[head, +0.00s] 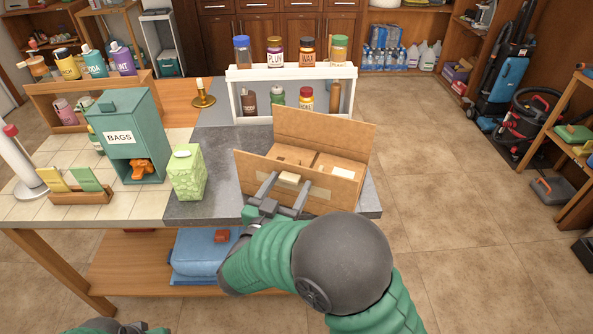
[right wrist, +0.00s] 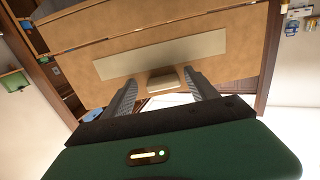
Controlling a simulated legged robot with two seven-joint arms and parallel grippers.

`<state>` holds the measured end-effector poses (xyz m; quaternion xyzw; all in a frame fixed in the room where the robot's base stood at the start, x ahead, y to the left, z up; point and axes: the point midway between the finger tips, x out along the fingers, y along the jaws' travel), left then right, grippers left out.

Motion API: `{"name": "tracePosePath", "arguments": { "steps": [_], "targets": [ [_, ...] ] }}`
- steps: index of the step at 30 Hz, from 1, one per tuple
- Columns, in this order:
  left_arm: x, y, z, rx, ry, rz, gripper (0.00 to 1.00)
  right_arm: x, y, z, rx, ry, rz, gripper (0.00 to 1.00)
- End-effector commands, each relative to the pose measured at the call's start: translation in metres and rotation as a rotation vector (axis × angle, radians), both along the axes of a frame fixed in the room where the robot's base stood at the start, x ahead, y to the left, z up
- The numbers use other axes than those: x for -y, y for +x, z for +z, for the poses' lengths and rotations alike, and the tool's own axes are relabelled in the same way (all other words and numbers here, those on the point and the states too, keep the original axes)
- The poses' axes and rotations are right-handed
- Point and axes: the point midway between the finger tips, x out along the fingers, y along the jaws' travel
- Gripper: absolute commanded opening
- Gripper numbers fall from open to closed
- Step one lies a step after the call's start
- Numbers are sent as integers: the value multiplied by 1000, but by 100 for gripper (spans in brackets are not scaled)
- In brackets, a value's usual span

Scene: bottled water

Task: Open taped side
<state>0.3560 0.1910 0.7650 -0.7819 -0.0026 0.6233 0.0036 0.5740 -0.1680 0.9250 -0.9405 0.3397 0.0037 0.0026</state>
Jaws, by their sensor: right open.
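A cardboard box (head: 322,157) stands on the grey part of the table, with its back flap raised and its front flap tilted up toward me. A pale strip of tape (head: 343,172) lies on the front flap; the tape (right wrist: 150,57) also shows in the right wrist view. My right gripper (head: 289,192) is open at the front of the box, its fingers on either side of a small tan block (head: 290,178). The block (right wrist: 164,82) sits between the fingers in the wrist view too; I cannot tell whether they touch it. A bit of my left arm shows at the bottom left; its gripper is out of view.
A white rack (head: 292,73) with bottles stands behind the box. A green patterned carton (head: 187,174) and a teal bags dispenser (head: 130,138) stand to its left. The table's right edge is close to the box. A blue folded item (head: 203,252) lies on the lower shelf.

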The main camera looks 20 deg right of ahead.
Motion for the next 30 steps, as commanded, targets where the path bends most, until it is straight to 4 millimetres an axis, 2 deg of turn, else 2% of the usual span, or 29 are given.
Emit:
{"name": "tracePosePath", "arguments": {
  "steps": [10, 25, 30],
  "targets": [
    [0, 0, -1, 0, 0, 1, 36, -5, -2, 1, -1, -2, 1, 66],
    [0, 0, -1, 0, 0, 0, 36, -1, -1, -1, -3, 1, -1, 0],
    [0, 0, -1, 0, 0, 0, 36, -1, -1, -2, -4, 1, 0, 0]
  ]
}}
